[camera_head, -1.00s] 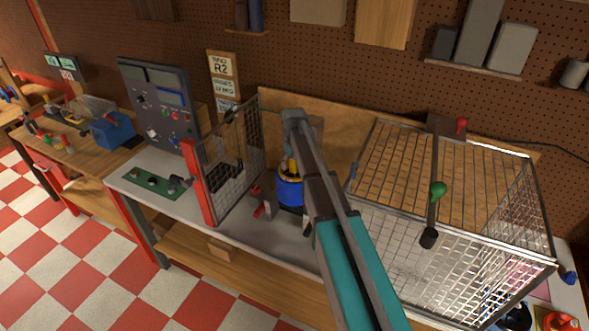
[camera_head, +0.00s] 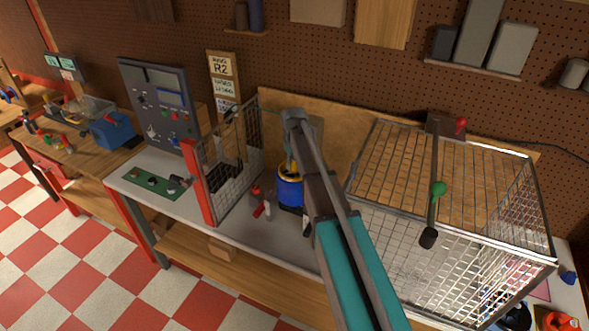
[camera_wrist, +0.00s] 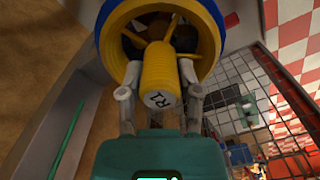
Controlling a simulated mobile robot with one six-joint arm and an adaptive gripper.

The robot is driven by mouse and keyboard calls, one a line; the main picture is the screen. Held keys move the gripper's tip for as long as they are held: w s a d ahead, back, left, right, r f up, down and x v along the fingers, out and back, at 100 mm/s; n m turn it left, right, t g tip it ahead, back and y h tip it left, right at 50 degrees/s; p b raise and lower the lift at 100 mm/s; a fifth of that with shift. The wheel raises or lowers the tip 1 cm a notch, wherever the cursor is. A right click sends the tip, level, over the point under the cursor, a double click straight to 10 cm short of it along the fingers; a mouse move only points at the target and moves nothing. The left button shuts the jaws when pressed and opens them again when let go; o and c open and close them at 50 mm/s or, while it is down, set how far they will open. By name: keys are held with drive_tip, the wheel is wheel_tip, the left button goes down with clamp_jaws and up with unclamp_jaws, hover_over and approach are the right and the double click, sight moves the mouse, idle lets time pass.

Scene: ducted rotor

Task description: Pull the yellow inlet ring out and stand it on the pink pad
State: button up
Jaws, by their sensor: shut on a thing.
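The yellow inlet ring (camera_wrist: 207,42) sits at the mouth of the blue duct (camera_wrist: 220,18) in the wrist view, with spokes leading to a yellow central handle (camera_wrist: 160,72) with a dark mark on its end. My gripper (camera_wrist: 159,98) has its fingers on both sides of this handle and is shut on it. In the head view my gripper (camera_head: 291,160) comes down on the blue duct (camera_head: 290,191) standing on the bench, and the handle is mostly hidden. The pink pad (camera_head: 541,291) shows in part at the far right, behind the wire cage.
A mesh panel with a red post (camera_head: 200,182) stands left of the duct. A small red-handled item (camera_head: 257,203) is close by the duct. A backboard stands behind.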

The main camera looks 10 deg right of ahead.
sight(293, 159)
drive_tip(key=shift+w+r+p, duration=0.1)
drive_tip(key=shift+r+p, duration=0.25)
drive_tip(key=shift+p, duration=0.05)
clamp_jaws()
drive_tip(key=shift+r, duration=0.3)
idle(0.5)
drive_tip(key=shift+r+p, duration=1.65)
drive_tip(key=shift+p, duration=0.3)
drive_tip(key=shift+f, duration=0.1)
